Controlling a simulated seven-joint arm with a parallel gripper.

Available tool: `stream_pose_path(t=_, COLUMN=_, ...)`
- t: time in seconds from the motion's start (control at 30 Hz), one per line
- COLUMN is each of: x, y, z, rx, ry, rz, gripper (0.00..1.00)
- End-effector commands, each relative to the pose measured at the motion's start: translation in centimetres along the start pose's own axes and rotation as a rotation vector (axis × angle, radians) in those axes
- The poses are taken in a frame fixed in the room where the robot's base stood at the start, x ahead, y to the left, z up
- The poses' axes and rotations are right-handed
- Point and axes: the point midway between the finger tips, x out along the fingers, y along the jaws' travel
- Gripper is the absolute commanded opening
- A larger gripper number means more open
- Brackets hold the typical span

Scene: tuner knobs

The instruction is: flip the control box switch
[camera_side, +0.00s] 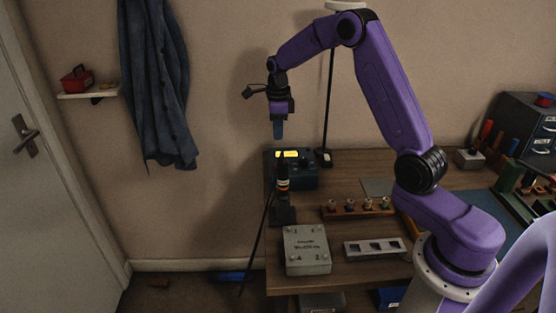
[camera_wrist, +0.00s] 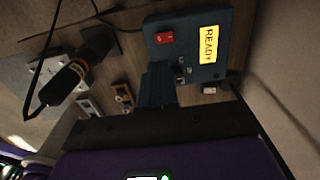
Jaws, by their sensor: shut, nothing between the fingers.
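The control box is a dark blue box (camera_side: 298,178) at the back left of the workbench, with a lit yellow display (camera_side: 287,154). In the wrist view the box (camera_wrist: 200,25) shows its display (camera_wrist: 209,45) reading READY. A red rocker switch (camera_wrist: 165,38) and a small metal toggle (camera_wrist: 180,78) are on its face. Which way either is set I cannot tell. My gripper (camera_side: 279,136) points down above the box, apart from it in the side view. Its blue fingers are shut and empty. In the wrist view the fingertips (camera_wrist: 158,68) overlap the box's near edge.
A black tool with an orange band (camera_side: 283,184) stands upright in front of the box, with a cable. A grey enclosure (camera_side: 306,250), a wooden knob rack (camera_side: 357,212) and a slotted metal plate (camera_side: 373,248) lie nearer. A thin pole (camera_side: 329,100) rises behind.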

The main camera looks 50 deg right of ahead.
Motion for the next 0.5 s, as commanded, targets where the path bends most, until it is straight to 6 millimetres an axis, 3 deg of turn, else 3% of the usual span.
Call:
stream_pose_path(t=0.3, x=6.2, y=0.1, z=-0.1, rx=-0.001, ry=0.003, rz=0.004, gripper=0.0)
stream_pose_path(t=0.5, x=9.0, y=0.1, z=0.0, rx=-0.001, ry=0.001, rz=0.002, gripper=0.0)
